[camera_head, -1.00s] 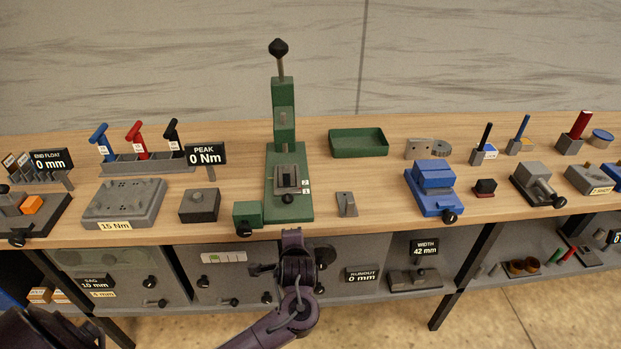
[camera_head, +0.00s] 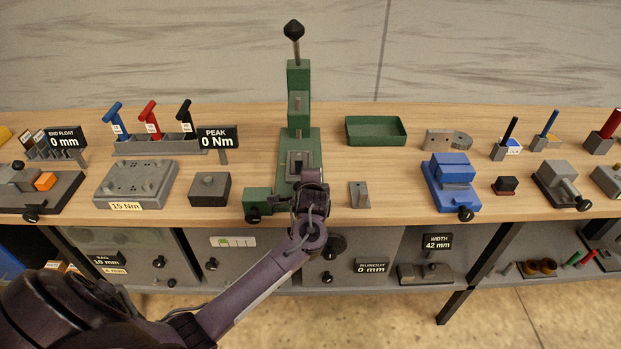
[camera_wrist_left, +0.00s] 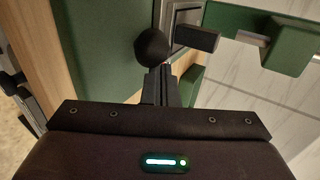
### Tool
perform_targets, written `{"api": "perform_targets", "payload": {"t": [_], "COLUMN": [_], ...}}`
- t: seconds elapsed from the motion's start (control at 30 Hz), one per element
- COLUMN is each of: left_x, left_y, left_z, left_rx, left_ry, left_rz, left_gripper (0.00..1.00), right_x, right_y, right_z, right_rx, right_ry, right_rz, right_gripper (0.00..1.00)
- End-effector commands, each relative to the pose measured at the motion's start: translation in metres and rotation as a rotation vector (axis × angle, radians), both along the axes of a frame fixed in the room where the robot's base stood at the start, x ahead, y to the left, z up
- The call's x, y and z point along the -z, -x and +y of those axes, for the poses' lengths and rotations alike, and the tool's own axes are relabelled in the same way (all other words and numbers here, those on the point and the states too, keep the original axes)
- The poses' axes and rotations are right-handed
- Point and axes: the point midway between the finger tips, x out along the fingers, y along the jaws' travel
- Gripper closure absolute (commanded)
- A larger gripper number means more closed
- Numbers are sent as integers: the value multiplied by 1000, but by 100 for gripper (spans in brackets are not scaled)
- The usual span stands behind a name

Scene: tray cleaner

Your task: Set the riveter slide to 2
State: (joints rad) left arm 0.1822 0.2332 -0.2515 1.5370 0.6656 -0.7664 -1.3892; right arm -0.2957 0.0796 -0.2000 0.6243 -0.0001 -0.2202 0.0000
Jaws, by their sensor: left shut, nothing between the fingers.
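The green riveter (camera_head: 300,85) stands upright at the middle of the bench, with a black-knobbed lever on top. Its grey slide (camera_head: 299,160) lies on the green base; the slide's near end, black knob and number labels are hidden behind my left gripper (camera_head: 311,180) in the head view. In the left wrist view, a round black knob (camera_wrist_left: 151,47) is just beyond and slightly left of my left fingertips (camera_wrist_left: 162,70). These fingers are shut and empty, very close to the knob; I cannot tell whether they touch it. My right gripper is not in view.
A small green block (camera_head: 257,201) with a black knob adjoins the riveter's base at left. A grey wedge (camera_head: 359,195) stands to the right, and a green tray (camera_head: 376,131) behind it. A grey block (camera_head: 209,189) sits farther left. Bare wood lies between them.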

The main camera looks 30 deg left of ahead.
Motion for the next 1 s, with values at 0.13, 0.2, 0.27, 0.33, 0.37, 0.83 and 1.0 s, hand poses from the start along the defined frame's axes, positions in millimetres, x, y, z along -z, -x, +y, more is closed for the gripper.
{"api": "perform_targets", "payload": {"t": [0.13, 0.2, 0.27, 0.33, 0.37, 0.83, 1.0], "left_x": [0, 0, 0, 0, 0, 2, 1], "left_y": [-11, -13, -14, -15, -15, -49, -55], "left_z": [7, 8, 9, 9, 9, 30, 35], "left_rx": [0, -1, -1, 0, 0, 1, 0], "left_ry": [0, 0, 0, 1, 1, -3, 0], "left_rz": [2, 1, 1, 1, 1, 1, 2], "left_gripper": [100, 100, 100, 100, 100, 100, 100], "right_x": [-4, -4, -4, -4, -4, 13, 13], "right_y": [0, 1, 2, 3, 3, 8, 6], "right_z": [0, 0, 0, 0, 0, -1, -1], "right_rx": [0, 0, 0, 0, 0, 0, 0], "right_ry": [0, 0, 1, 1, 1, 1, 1], "right_rz": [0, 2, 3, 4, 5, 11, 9], "right_gripper": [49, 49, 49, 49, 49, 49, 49]}}
